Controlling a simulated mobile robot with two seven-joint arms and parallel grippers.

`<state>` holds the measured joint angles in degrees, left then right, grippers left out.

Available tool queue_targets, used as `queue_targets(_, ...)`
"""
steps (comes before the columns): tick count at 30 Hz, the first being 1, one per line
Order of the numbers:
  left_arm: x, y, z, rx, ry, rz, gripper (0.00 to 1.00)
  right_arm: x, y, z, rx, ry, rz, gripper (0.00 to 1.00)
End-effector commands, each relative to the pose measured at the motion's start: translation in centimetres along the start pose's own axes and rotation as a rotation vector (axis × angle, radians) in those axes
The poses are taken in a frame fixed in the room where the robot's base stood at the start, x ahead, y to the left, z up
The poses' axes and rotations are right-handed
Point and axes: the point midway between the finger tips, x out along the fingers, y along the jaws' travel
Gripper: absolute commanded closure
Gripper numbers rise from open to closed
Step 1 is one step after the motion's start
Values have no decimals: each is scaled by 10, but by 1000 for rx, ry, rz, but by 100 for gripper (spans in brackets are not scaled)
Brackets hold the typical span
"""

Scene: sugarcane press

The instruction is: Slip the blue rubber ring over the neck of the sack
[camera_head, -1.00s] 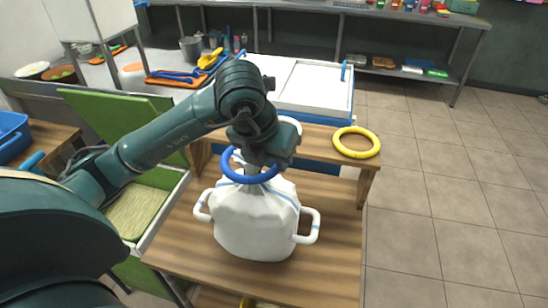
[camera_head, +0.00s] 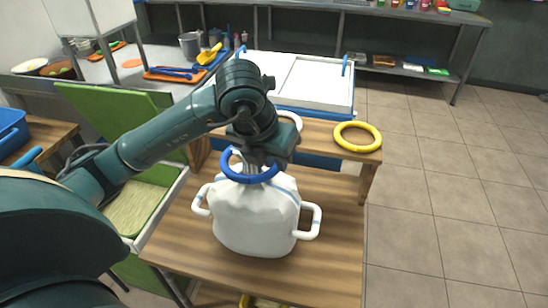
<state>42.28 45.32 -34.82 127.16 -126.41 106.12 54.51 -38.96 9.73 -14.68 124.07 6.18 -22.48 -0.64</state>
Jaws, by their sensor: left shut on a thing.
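The white sack (camera_head: 256,222) stands upright on the wooden table, with a white loop handle on each side. The blue rubber ring (camera_head: 249,180) is at the top of the sack, around the neck area as seen from here. My left gripper (camera_head: 256,166) points down above the sack and is shut on the ring. The gripper and ring hide most of the neck, so I cannot tell how far down the neck the ring sits. My right gripper is not in view.
A yellow ring (camera_head: 357,137) lies on the raised wooden shelf (camera_head: 325,142) behind the sack, with a white ring (camera_head: 291,121) partly hidden behind my arm. The wooden table (camera_head: 330,265) is clear around the sack. A green panel (camera_head: 115,122) stands at the left.

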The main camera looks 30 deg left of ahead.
Motion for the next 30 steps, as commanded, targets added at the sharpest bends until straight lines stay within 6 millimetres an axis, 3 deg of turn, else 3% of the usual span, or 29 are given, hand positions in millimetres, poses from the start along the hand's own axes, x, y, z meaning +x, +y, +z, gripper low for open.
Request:
queue_targets(10, 0, 0, -1, 0, 0, 1, 100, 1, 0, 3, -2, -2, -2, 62)
queue_targets(11, 0, 0, -1, 0, 0, 1, 82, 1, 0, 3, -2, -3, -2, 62)
queue_targets(19, 0, 0, -1, 0, 0, 1, 60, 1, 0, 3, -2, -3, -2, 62)
queue_targets(28, 0, 1, -1, -1, 1, 3, 59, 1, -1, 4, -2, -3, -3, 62)
queue_targets(30, 0, 1, -1, -1, 1, 3, 54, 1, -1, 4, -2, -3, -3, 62)
